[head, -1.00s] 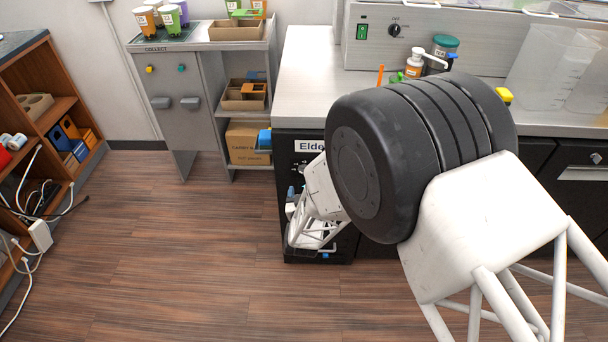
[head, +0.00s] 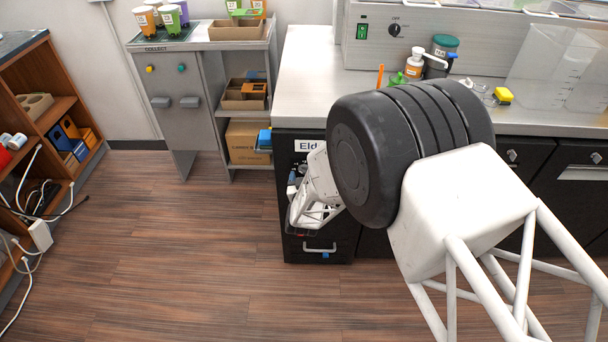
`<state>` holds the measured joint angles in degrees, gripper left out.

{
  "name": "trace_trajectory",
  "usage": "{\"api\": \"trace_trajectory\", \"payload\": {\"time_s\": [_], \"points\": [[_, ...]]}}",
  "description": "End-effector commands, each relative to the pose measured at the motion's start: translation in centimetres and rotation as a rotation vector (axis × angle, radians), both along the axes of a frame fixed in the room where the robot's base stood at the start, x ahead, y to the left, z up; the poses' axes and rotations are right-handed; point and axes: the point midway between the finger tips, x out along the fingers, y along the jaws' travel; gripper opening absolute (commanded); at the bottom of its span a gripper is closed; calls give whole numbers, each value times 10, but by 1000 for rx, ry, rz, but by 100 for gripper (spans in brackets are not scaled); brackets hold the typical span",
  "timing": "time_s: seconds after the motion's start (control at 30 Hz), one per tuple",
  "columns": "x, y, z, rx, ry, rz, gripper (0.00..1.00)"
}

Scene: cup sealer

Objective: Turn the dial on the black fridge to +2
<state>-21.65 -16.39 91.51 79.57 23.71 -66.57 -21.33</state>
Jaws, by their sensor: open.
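The black fridge (head: 343,240) stands under the left end of the counter, with a white label reading "Eld…" (head: 307,145) at its top. Small white marks show on its front below the label, and a handle (head: 320,249) sits low on it. I cannot make out the dial or its setting; my arm covers much of the front. My gripper (head: 296,187) is at the fridge front, below the label, partly hidden behind my white wrist. The jaws are open. I cannot tell whether they touch anything.
A grey machine (head: 460,45) with a black knob marked OFF (head: 394,31) stands on the counter (head: 305,80). Bottles (head: 414,67) and a yellow-topped item (head: 503,96) are near it. A grey shelf unit (head: 190,125) stands left of the fridge. The floor (head: 190,260) in front is clear.

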Motion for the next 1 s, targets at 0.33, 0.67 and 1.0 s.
{"api": "trace_trajectory", "payload": {"time_s": [0.33,0.67,1.0], "points": [[10,0,0,0,0,0,69],[10,0,0,0,0,0,38],[10,0,0,9,0,0,20]]}}
